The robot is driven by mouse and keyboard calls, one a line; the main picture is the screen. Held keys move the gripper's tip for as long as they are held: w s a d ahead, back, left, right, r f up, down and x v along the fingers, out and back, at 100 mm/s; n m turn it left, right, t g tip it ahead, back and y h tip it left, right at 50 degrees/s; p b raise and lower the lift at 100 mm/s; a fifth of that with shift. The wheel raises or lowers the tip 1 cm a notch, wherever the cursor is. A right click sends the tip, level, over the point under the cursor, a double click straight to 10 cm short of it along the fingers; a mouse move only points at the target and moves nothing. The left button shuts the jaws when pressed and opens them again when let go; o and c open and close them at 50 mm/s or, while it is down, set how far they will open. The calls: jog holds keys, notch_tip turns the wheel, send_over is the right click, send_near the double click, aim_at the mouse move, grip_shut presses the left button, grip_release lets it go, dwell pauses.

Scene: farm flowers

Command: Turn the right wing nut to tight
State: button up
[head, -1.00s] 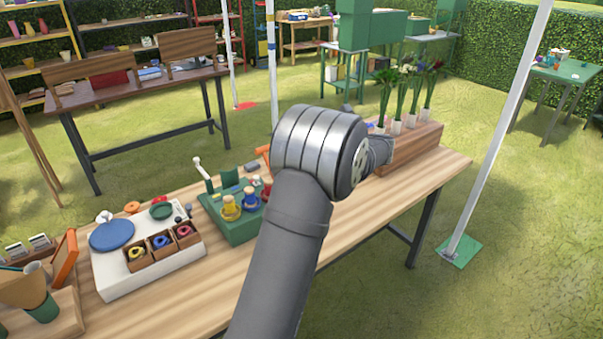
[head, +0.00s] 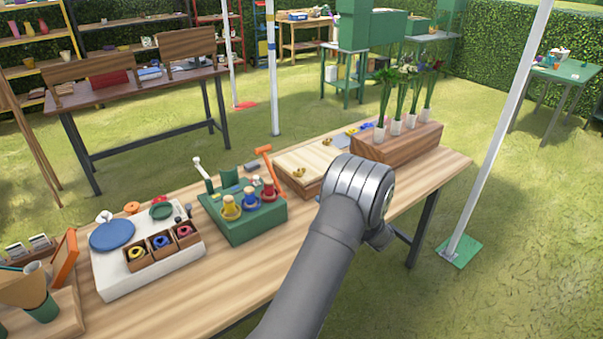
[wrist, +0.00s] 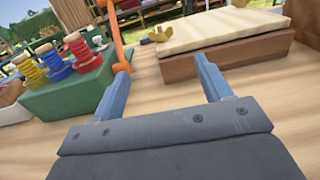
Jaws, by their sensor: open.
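A wooden press with a pale top board (head: 300,156) and brown base lies on the table, and it also shows in the wrist view (wrist: 226,31). One brass wing nut (head: 299,171) sits at its near left end, and it shows in the wrist view (wrist: 160,34). A second, right wing nut (head: 327,142) is small at the far right edge. Their tightness cannot be told. My gripper (wrist: 160,64) is open and empty, its two blue fingers apart above the table in front of the press. In the head view my arm hides most of the gripper.
A green stand (head: 240,220) with colored spools and an orange-handled tool (head: 268,166) stand left of the press. A wooden block with flower tubes (head: 400,145) stands to its right. Bare table (head: 255,275) lies in front.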

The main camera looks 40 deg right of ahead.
aim_at(299, 170)
jog(key=w, duration=1.7)
jog(key=shift+w+d, duration=0.15)
jog(key=shift+d, duration=0.2)
jog(key=shift+f, duration=0.1)
jog(key=c, duration=1)
jog(key=shift+h, duration=0.3)
jog(key=shift+w+a+m+g+h, duration=0.1)
jog(key=shift+a+m+g+h, duration=0.05)
jog(key=shift+m+h, duration=0.6)
jog(key=shift+a+m+g+h, duration=0.15)
jog(key=shift+m+h, duration=0.4)
jog(key=shift+h, duration=0.4)
jog(key=shift+a+m+g+h, duration=0.1)
jog(key=shift+m+g+h, duration=0.6)
jog(key=shift+h, duration=0.55)
jog(key=shift+m+g+h, duration=0.4)
jog(key=shift+m+h, duration=0.5)
jog(key=shift+h, duration=0.35)
